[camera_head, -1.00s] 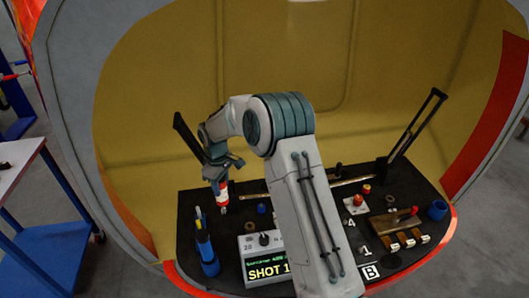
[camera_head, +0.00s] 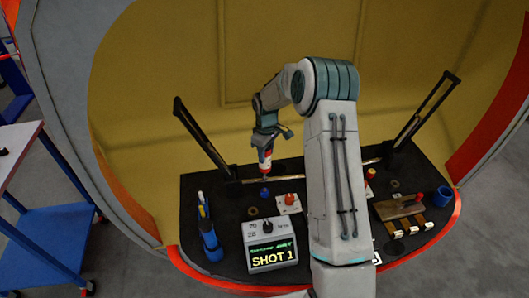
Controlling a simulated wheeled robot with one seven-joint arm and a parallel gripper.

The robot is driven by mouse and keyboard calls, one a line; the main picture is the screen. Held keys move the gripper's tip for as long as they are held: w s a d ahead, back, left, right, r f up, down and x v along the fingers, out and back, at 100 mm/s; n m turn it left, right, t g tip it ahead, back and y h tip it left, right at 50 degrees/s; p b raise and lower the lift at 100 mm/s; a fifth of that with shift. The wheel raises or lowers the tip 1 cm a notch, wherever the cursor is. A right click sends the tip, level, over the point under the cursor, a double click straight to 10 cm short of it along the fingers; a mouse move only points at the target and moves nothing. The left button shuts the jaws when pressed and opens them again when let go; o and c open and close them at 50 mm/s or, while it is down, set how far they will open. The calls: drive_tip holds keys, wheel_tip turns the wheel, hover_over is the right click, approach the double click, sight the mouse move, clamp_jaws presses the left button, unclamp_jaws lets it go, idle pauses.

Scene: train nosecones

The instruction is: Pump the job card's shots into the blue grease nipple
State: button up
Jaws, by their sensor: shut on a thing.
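My gripper (camera_head: 265,140) is shut on a red-and-white grease tool (camera_head: 265,160), which hangs nearly upright with its tip down. A small blue fitting (camera_head: 265,193), which looks like the blue grease nipple, stands on the black bench just below the tip. I cannot tell whether the tip touches it. A grey box (camera_head: 270,248) in front has a dial and a display reading "SHOT 1"; its smaller upper line is not legible. A red fitting (camera_head: 290,198) on a pale plate is just right of the blue one. My arm covers the bench's middle.
A blue holder with pens (camera_head: 209,240) stands at the left. A second red fitting (camera_head: 370,173), a brown block (camera_head: 398,206) and a blue cup (camera_head: 443,197) are at the right. Dark upright bars (camera_head: 202,132) rise at both sides. A yellow curved shell surrounds the back.

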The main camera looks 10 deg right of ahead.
sight(266, 164)
drive_tip(key=shift+f+b, duration=2.1)
drive_tip(key=shift+f, duration=0.7)
drive_tip(key=shift+f+b, duration=0.4)
drive_tip(key=shift+f, duration=0.15)
drive_tip(key=shift+r, duration=0.15)
drive_tip(key=shift+r+p, duration=1.45)
drive_tip(key=shift+r, duration=1.2)
